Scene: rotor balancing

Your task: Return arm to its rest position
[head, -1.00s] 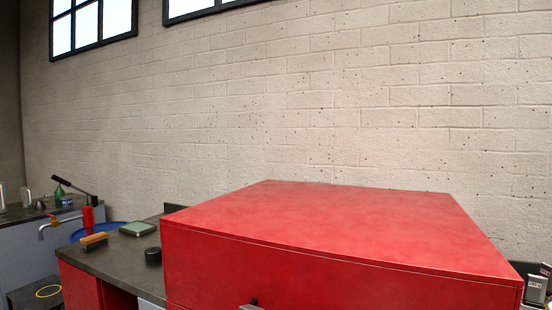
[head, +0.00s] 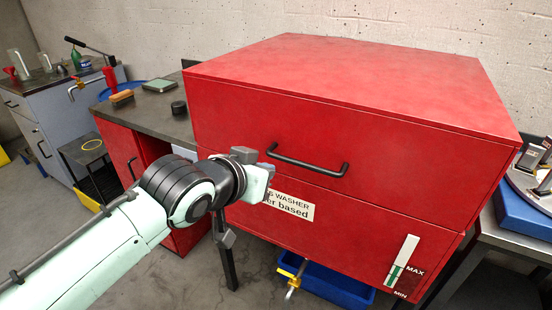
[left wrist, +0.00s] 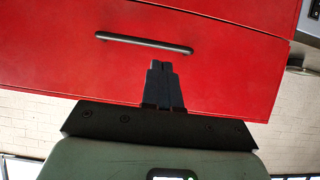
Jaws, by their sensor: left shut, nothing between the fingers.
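My left arm comes in from the lower left in the head view, and its gripper end (head: 264,172) is in front of the red washer cabinet (head: 330,130). In the left wrist view the two dark fingers of my left gripper (left wrist: 161,70) are shut together with nothing between them. The cabinet's black bar handle (head: 308,161) lies just beyond and to the right of the gripper in the head view. In the left wrist view the handle (left wrist: 143,43) is apart from the fingertips. The cabinet's lid is down. My right gripper is in neither view.
A bench (head: 150,112) with a brush (head: 122,98), a scale (head: 159,85) and a black round part (head: 179,107) stands left of the cabinet. A blue bin (head: 335,285) is under the cabinet. A blue-based device (head: 525,210) stands at the right.

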